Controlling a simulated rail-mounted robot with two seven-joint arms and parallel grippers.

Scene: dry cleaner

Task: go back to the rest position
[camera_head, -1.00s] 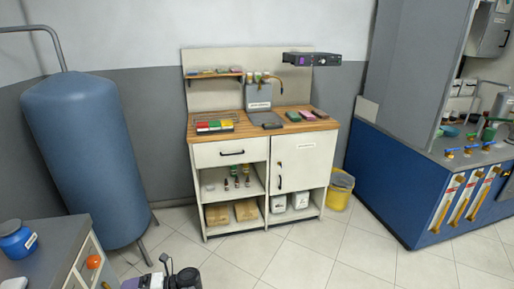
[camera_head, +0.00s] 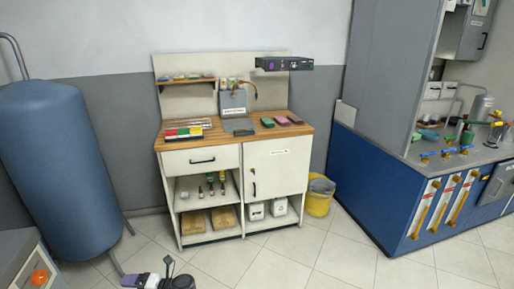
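The task names no object. Ahead stands a white workbench (camera_head: 200,160) with a wooden top, a drawer, a door and open shelves.
A large blue tank (camera_head: 58,165) stands at the left. A grey-topped cabinet (camera_head: 15,250) is at the lower left. A yellow bin (camera_head: 319,197) stands right of the workbench. A blue counter (camera_head: 365,195) fills the right side. The tiled floor (camera_head: 320,265) in front is clear.

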